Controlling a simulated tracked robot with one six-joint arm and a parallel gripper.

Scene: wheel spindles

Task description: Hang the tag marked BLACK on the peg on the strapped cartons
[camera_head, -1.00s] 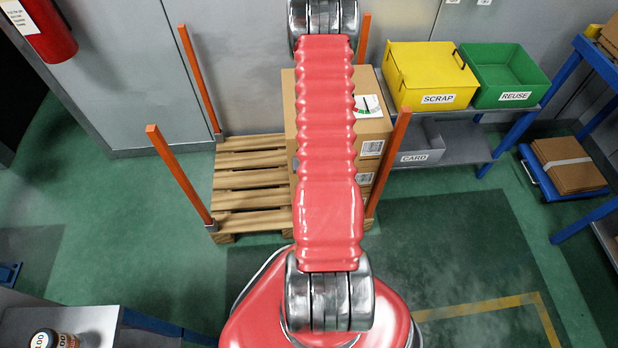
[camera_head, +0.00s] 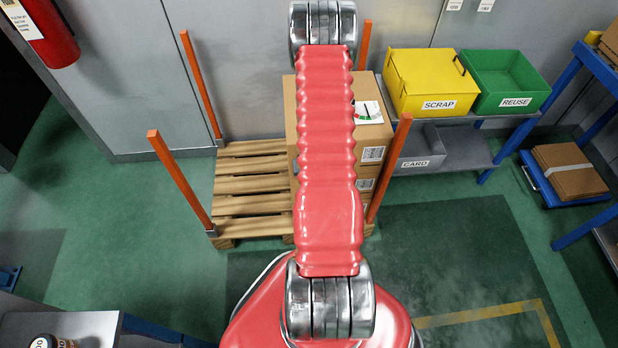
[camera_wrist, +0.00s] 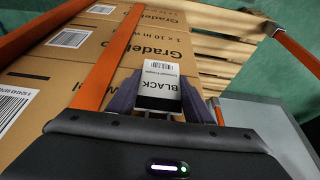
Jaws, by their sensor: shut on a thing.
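The tag marked BLACK (camera_wrist: 160,90) is a white card with a dark part and a barcode. In the wrist view my gripper (camera_wrist: 160,98) has its purple fingers on both sides of the tag and is shut on it. The tag is in front of the brown cartons (camera_wrist: 70,72); I cannot tell the gap between them. The cartons stand stacked on the right part of a pallet in the head view (camera_head: 372,136), partly hidden by my red arm. I cannot make out the peg in either view. My gripper is hidden in the head view.
Orange posts (camera_head: 178,178) rise at the corners of the wooden pallet (camera_head: 250,180); one orange post (camera_wrist: 108,62) crosses close in the wrist view. A yellow SCRAP bin (camera_head: 425,75), a green REUSE bin (camera_head: 510,75) and a grey CARD bin (camera_head: 418,148) are to the right.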

